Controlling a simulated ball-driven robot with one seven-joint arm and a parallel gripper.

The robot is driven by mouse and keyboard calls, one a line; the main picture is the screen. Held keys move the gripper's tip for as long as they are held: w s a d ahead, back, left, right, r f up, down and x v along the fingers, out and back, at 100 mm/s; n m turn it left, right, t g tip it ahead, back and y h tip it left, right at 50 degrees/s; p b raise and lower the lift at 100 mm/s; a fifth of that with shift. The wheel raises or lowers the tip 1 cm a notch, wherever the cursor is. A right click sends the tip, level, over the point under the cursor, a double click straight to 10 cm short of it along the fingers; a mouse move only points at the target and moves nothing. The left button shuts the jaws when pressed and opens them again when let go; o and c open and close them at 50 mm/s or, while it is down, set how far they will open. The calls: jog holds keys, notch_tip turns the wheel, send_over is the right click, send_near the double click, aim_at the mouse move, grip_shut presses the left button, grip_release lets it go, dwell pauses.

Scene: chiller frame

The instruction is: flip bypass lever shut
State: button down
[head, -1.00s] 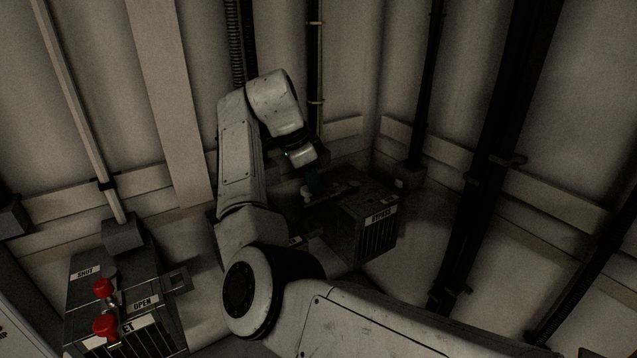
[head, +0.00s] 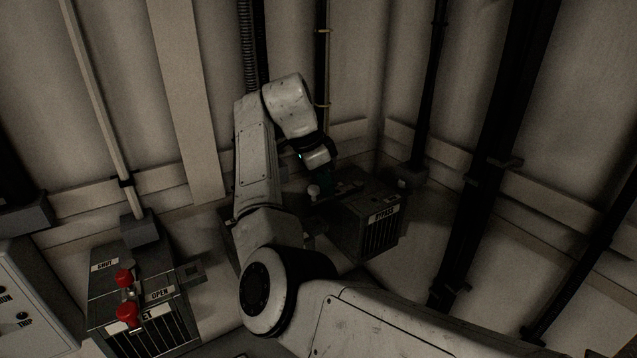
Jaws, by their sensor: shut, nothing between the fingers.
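The bypass box (head: 366,226), a dark slatted box with a BYPASS label, stands against the wall right of centre. A pale rounded knob (head: 314,190) shows at the left of its top, apparently part of the bypass lever; the rest of the lever is dark or hidden, so I cannot tell its position. My gripper (head: 325,188) points down at the top of the box, just right of the knob. Its fingers are dark and hard to make out; it is shut and empty. I cannot tell whether it touches the lever.
Another box (head: 168,318) with SHUT and OPEN labels and a red-knobbed lever (head: 126,297) stands at lower left. A pale panel (head: 30,300) marked TRIP is at the left edge. Dark pipes (head: 490,160) run down the right wall. My arm hides part of the middle.

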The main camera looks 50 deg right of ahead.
notch_tip(320, 180, up, 9)
jog(key=w+b, duration=0.1)
jog(key=b, duration=0.1)
jog(key=shift+w+d, duration=0.3)
jog(key=shift+w, duration=0.1)
jog(key=shift+r, duration=0.1)
dwell(0.4)
